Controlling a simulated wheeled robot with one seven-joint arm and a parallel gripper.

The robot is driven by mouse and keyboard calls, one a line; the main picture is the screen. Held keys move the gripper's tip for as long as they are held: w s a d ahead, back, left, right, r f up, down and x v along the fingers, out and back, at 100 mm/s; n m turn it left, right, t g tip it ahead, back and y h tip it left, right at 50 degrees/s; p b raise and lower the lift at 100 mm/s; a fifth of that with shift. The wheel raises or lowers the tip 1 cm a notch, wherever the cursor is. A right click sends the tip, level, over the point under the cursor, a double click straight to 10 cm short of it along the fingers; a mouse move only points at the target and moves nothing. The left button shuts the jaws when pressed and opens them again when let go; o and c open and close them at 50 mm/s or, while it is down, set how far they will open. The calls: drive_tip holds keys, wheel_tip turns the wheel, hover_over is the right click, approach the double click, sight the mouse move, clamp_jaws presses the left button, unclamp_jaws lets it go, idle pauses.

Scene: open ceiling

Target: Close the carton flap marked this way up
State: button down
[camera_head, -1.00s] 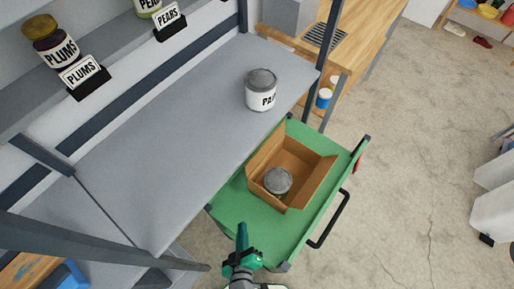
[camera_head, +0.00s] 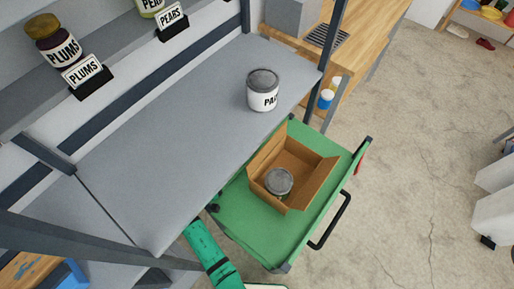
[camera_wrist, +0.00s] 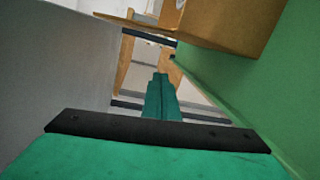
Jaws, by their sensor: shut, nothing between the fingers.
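An open cardboard carton (camera_head: 312,186) stands on a green cart top (camera_head: 262,225), with a grey-lidded can (camera_head: 278,181) inside. Its flaps stand open and I can read no "this way up" marking. In the wrist view the carton (camera_wrist: 235,22) is at the upper right, above the green cart wall, with a thin brown flap edge (camera_wrist: 130,27) reaching left. My gripper (camera_wrist: 161,80) is shut and empty, below the carton and apart from it. In the head view my green arm is at the lower middle, left of the cart; the fingertips seem hidden by the shelf.
A grey shelf (camera_head: 170,140) lies left of the cart and bears a white paint can (camera_head: 263,92) near its right edge. Jars stand on a higher shelf. The cart has a black handle (camera_head: 330,222). Open concrete floor (camera_head: 420,150) lies to the right.

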sight(268, 146)
wheel_tip(268, 146, up, 5)
drive_tip(key=a+m+h, duration=0.2)
drive_tip(key=m+h, duration=0.1)
drive_tip(key=w+d, duration=0.4)
drive_tip(key=d, duration=0.7)
drive_tip(key=shift+w+r+g, duration=0.15)
drive_tip(key=shift+w+g, duration=0.15)
drive_tip(key=shift+g, duration=0.1)
drive_tip(key=shift+s+d+r, duration=0.35)
drive_tip(key=shift+s+d, duration=0.05)
drive_tip(key=shift+d, duration=0.15)
